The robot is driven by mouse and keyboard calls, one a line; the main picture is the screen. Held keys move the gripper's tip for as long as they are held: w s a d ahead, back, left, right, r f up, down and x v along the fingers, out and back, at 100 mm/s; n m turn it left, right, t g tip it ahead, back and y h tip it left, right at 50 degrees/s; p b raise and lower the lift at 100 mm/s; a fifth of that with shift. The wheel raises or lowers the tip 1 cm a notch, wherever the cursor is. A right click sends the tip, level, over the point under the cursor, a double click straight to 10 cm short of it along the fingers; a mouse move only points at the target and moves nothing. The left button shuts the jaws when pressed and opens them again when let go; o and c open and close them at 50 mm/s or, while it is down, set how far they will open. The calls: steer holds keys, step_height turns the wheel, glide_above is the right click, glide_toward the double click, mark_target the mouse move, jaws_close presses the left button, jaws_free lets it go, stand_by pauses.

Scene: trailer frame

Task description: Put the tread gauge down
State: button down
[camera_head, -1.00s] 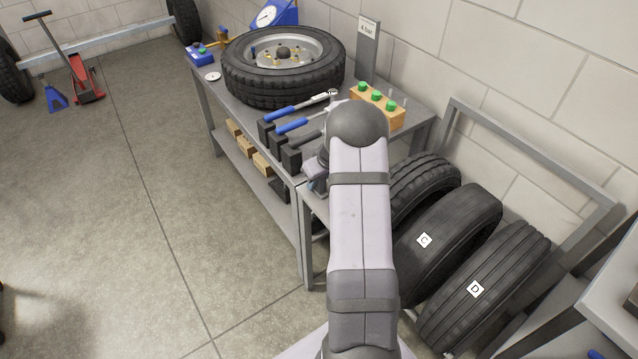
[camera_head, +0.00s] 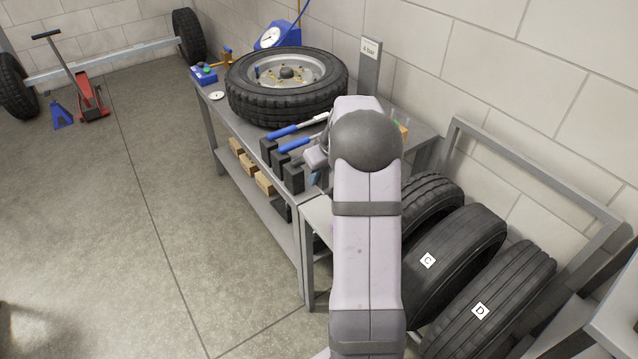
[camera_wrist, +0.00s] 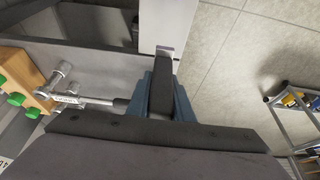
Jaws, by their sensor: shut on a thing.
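In the wrist view my gripper (camera_wrist: 162,80) is shut on the tread gauge (camera_wrist: 160,97), a dark slim body with a small pale metal piece at its far end. The blue-grey fingers lie on both sides of it. In the head view my own arm hides the gauge, and only a bluish sliver of my gripper (camera_head: 315,179) shows beside the wrist, near the front edge of the workbench (camera_head: 229,119). I cannot tell whether the gauge touches any surface.
Blue-handled wrenches (camera_head: 284,132) rest in black holders (camera_head: 293,177). A wheel (camera_head: 287,95) lies on the bench. A wooden block with green caps (camera_wrist: 27,82) and a chrome-headed wrench (camera_wrist: 72,99) are left of my gripper. Tyres (camera_head: 455,262) stand right of my arm.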

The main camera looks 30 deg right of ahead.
steer(key=shift+r+b, duration=0.2)
steer(key=shift+b, duration=0.15)
steer(key=shift+f, duration=0.15)
steer(key=shift+f+p, duration=0.45)
steer(key=shift+f, duration=4.45)
steer(key=shift+f+b, duration=0.2)
steer(key=shift+b, duration=0.1)
steer(key=c, duration=1.6)
jaws_free()
steer(key=shift+o, duration=0.2)
steer(key=shift+r, duration=0.2)
